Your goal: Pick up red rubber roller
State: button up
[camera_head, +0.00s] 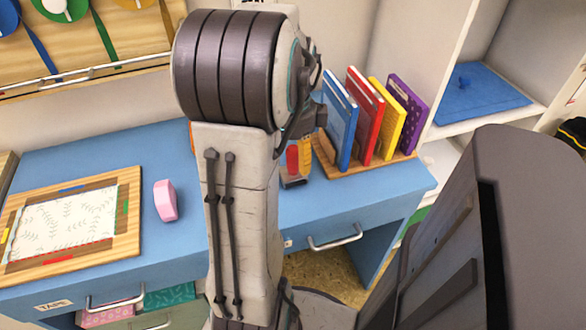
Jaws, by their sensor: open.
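A small red cylinder (292,159), which looks like the red rubber roller, stands on the blue desk just right of my arm. A yellow-orange part (305,155) shows right beside it; I cannot tell whether they are joined. My gripper (308,124) is open, above and slightly right of the red cylinder. My own arm covers much of the gripper, and its fingertips are hard to make out. I see no object held.
Blue, red, yellow and purple upright panels stand in a wooden rack (386,165) close on the right. A pink object (165,200) and a wooden framed board (70,225) lie on the blue desk (130,147) at left. A white shelf (458,122) stands at right.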

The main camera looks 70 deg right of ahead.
grip_shut()
dwell(0.7)
